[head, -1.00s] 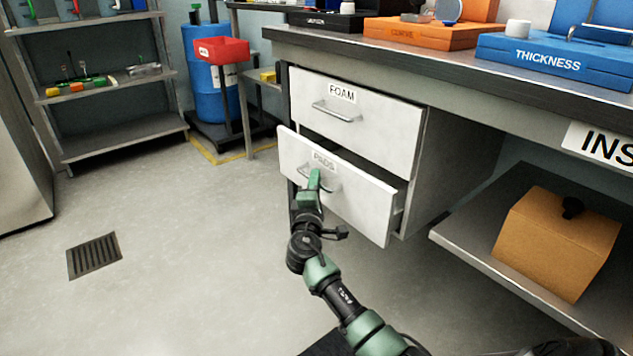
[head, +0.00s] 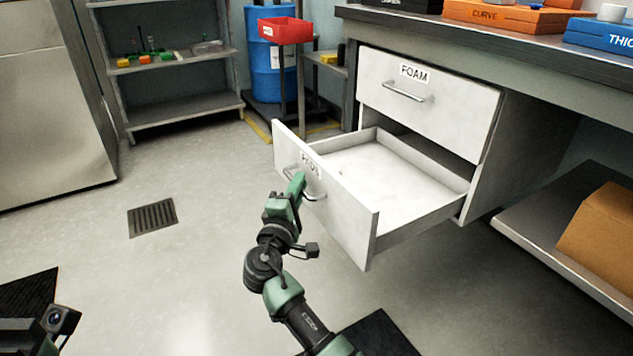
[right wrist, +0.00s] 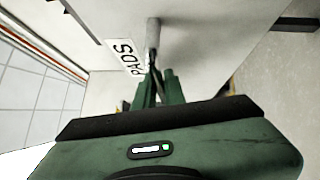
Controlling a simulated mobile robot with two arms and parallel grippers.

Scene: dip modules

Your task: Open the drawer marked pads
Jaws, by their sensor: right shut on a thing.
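The white drawer marked pads (head: 345,225) is the lower of two drawers under the bench. It is pulled well out, and its bare inside shows empty in the head view. My right gripper (head: 298,186) is shut on the drawer's handle (head: 318,196), and partly hides the label. In the right wrist view the fingers (right wrist: 158,88) close on the handle bar (right wrist: 153,40) beside the PADS label (right wrist: 125,57). At the lower left of the head view a dark part of my left arm shows, but its fingers do not.
The drawer marked foam (head: 430,105) above is closed. An orange-brown box (head: 605,235) sits on the low shelf (head: 540,250) at right. A floor drain (head: 153,217) lies at left. The floor in front of the drawer is open. A red bin (head: 285,30) stands behind.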

